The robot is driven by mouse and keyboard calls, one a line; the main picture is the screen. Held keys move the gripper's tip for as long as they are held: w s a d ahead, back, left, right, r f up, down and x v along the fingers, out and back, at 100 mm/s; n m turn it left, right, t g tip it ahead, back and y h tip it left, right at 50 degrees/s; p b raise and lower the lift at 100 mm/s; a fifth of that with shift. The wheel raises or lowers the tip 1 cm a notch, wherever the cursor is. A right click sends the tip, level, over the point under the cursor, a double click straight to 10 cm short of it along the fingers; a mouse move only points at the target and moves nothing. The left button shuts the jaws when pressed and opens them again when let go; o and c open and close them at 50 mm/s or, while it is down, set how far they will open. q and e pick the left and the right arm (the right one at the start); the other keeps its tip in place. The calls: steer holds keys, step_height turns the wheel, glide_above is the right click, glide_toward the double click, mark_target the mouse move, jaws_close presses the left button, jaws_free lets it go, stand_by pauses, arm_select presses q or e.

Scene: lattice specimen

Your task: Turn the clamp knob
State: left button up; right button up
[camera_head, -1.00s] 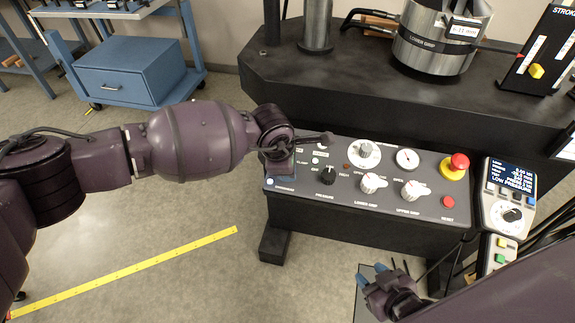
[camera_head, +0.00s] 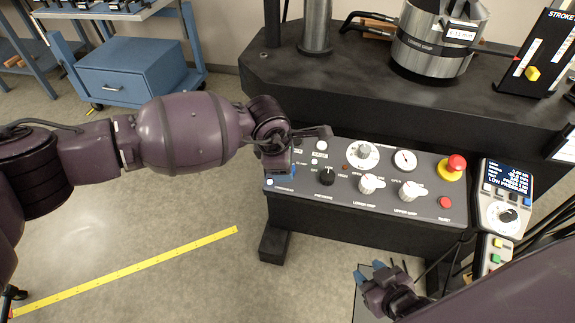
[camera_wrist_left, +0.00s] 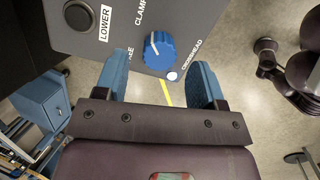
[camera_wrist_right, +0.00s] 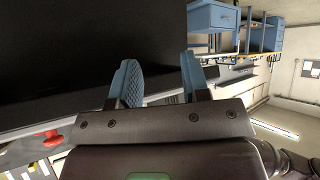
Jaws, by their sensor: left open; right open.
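A blue knob (camera_wrist_left: 159,51) with a white pointer line sits on the grey control panel (camera_wrist_left: 190,18), beside lettering that begins "CLAMP". My left gripper (camera_wrist_left: 166,85) is open in the left wrist view. The knob lies just beyond its fingertips, between their lines, a little nearer the left finger; no contact shows.
The panel carries a black dial (camera_head: 327,176), several white knobs and a red mushroom button (camera_head: 456,164). A handset with a screen (camera_head: 510,178) stands at its right. A steel cylinder (camera_head: 437,45) stands on the black bench behind. Floor with yellow tape (camera_head: 130,271) is open at left.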

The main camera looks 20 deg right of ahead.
arm_select(q)
steer(key=p+v, duration=0.1)
steer(key=v, duration=0.7)
stand_by(0.5)
